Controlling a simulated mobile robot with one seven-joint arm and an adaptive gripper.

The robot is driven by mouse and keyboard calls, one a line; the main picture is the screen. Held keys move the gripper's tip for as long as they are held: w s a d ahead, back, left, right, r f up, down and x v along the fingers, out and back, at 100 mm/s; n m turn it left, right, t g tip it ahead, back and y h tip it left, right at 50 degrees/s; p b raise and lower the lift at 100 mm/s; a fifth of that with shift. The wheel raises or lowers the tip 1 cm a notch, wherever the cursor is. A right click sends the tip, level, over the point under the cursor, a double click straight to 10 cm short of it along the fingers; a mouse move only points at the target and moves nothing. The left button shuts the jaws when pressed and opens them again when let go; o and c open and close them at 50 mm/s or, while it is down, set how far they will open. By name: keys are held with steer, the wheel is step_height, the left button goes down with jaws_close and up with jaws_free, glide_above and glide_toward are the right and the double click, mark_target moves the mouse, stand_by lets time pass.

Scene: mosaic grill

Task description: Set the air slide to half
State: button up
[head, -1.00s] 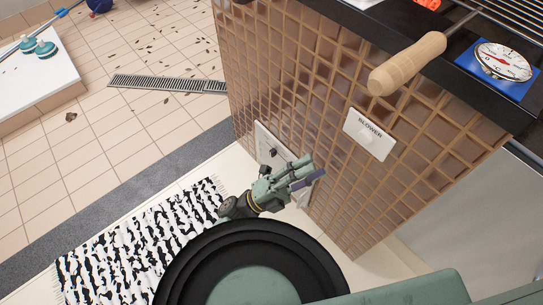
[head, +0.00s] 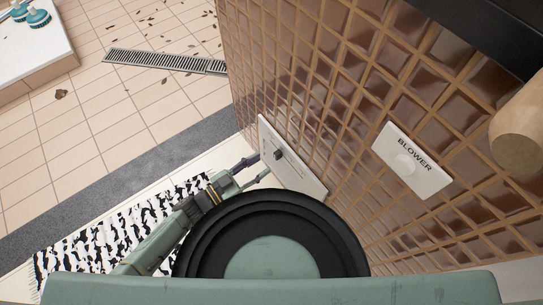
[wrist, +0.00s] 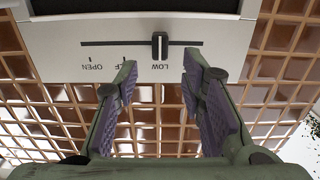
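The air slide panel (head: 304,178) is a white plate low on the tiled grill wall; it also shows in the wrist view (wrist: 225,30). Its dark slide knob (wrist: 160,45) sits in a horizontal slot, above the LOW mark. OPEN is marked to the left; the label between them is partly hidden by a finger, with only "LF" showing. My gripper (wrist: 158,72) is open and empty. Its purple-padded fingers lie left and right of the knob's line, with tips just below the slot. In the head view my gripper (head: 254,170) points at the panel.
A white BLOWER plate (head: 413,160) is on the same brown tiled wall, to the right. A wooden handle (head: 518,135) juts out at the right edge. A black-and-white rug (head: 90,240) lies on the floor. A floor drain (head: 165,61) is farther back.

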mark_target(275, 156)
steer(key=x, duration=0.5)
jaws_close()
stand_by(0.4)
stand_by(0.4)
